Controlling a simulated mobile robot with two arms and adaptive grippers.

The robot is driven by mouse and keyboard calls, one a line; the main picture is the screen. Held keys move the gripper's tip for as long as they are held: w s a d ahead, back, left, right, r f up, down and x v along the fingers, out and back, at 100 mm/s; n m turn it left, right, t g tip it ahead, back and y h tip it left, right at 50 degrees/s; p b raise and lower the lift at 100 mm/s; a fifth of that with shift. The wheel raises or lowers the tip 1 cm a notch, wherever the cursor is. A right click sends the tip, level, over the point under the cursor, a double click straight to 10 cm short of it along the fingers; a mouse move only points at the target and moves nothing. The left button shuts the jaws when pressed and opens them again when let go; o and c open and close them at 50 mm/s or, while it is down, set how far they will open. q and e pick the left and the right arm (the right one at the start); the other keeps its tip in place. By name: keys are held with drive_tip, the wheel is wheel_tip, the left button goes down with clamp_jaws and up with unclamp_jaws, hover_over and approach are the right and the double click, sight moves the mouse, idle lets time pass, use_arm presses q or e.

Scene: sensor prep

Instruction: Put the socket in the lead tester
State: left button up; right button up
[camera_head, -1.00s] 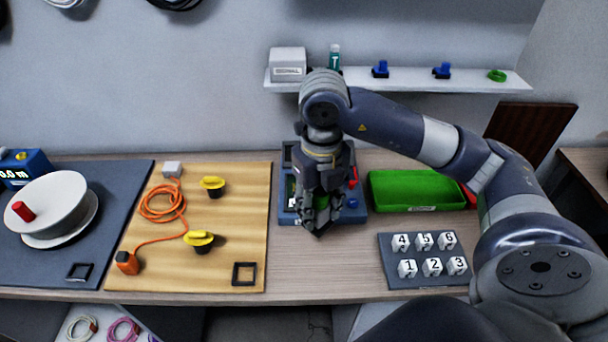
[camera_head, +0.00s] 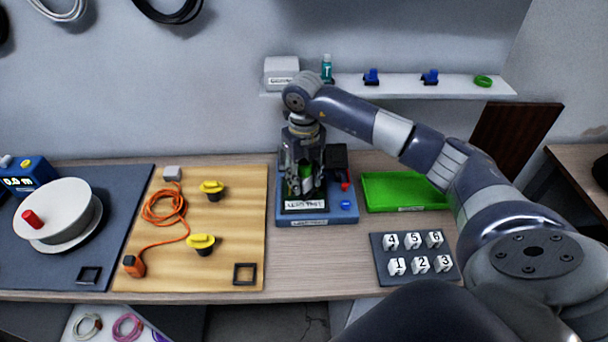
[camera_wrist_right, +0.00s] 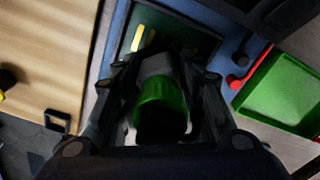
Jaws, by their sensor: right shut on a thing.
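The lead tester (camera_head: 317,218) is a blue-based unit with a "LEAD TEST" label, a blue button and a red-handled lever, standing at the middle of the bench. My right gripper (camera_head: 304,190) is over its left part, pointing down. It is shut on the socket, a green, round piece (camera_wrist_right: 160,103) with a dark open end, seen between the fingers in the right wrist view. In the head view the fingers mostly hide it. I cannot tell whether it touches the tester. My left gripper is not in view.
A green tray (camera_head: 405,191) stands right of the tester. A block of numbered cubes (camera_head: 382,268) sits in front of it. A wooden board (camera_head: 222,270) at left carries an orange lead (camera_head: 165,207) and two yellow-topped plugs. A shelf (camera_head: 455,88) runs behind.

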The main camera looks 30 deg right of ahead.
drive_tip(key=shift+f, duration=0.4)
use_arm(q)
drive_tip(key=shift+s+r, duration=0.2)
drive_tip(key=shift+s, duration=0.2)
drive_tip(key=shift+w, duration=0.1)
use_arm(e)
drive_tip(key=shift+f, duration=0.2)
drive_tip(key=o, duration=1.1)
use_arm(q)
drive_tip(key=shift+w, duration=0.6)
use_arm(e)
drive_tip(key=shift+r, duration=0.1)
